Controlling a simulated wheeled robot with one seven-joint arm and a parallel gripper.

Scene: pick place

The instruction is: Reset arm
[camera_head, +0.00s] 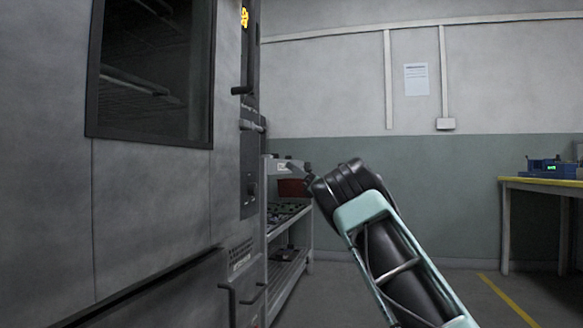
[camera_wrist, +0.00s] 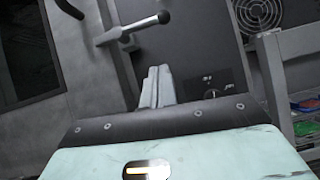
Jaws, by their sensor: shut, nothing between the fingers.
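My gripper (camera_wrist: 158,75) shows in the wrist view with its two pale grey fingers side by side and touching, with nothing between them. Behind the fingers in that view is the dark panel of a large grey cabinet (camera_wrist: 205,45). A metal handle with a round dark end (camera_wrist: 140,28) is just beyond and to the left of the fingertips. In the head view my arm reaches up from the lower right and bends left toward the cabinet (camera_head: 150,210). The gripper is small there and hard to make out against the shelf behind.
A metal shelf rack (camera_head: 288,235) with parts on it stands right of the cabinet. Dark handles (camera_head: 248,75) stick out from the cabinet's edge. A yellow-topped table (camera_head: 540,184) carries a blue device (camera_head: 550,168) at the far right. The floor between looks clear.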

